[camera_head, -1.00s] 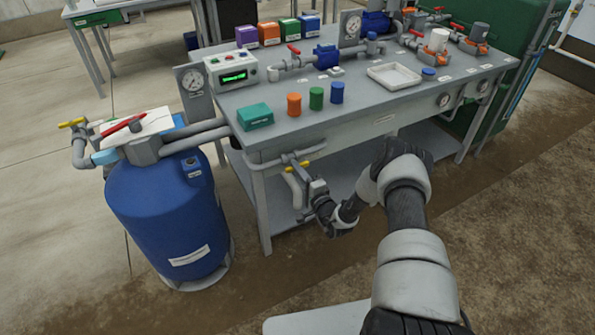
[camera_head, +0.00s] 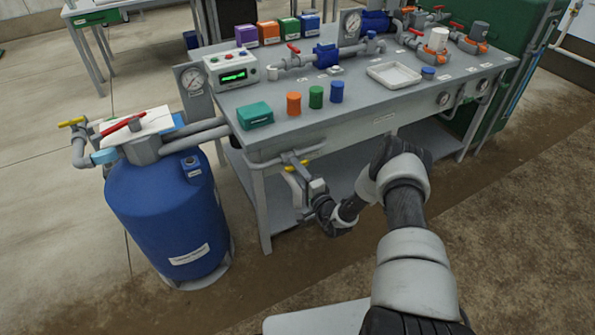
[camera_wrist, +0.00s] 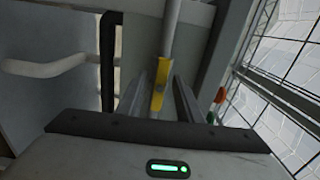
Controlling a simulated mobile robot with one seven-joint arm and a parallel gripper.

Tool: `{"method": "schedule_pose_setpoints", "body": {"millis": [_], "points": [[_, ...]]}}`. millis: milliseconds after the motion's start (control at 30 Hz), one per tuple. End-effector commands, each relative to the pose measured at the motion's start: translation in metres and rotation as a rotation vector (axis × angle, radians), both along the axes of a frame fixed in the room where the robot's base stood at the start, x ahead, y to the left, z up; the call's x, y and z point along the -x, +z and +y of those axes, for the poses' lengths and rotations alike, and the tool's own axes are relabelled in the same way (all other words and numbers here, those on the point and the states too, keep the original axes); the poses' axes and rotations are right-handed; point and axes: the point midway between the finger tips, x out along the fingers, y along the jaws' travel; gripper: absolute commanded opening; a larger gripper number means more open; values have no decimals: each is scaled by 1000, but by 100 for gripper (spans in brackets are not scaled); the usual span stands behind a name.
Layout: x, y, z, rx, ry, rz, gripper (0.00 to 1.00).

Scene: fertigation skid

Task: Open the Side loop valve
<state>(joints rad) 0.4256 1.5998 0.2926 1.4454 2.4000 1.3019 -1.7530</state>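The side loop valve is a yellow-handled valve (camera_head: 298,165) on the grey pipe at the bench's front left corner, below the top. My gripper (camera_head: 304,183) is right at this handle, coming from the lower right. In the wrist view, the yellow handle (camera_wrist: 159,86) stands between my two grey fingers, with a small gap visible on each side. The fingers look open around it. Contact with the handle cannot be told. In the head view, my gripper partly hides the pipework below the valve.
A blue tank (camera_head: 165,215) with a red lever (camera_head: 122,124) stands left of the bench. Another yellow handle (camera_head: 71,122) is on its left pipe. The bench top (camera_head: 270,115) carries coloured caps, a teal box (camera_head: 254,115) and a white tray (camera_head: 394,75). Floor in front is clear.

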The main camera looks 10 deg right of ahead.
Motion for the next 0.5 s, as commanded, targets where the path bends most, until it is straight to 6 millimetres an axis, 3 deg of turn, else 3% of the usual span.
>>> {"method": "schedule_pose_setpoints", "body": {"millis": [233, 500], "points": [[22, 1, -8, 0, -1, 3, 33], [84, 1, -28, -1, -2, 4, 33]]}}
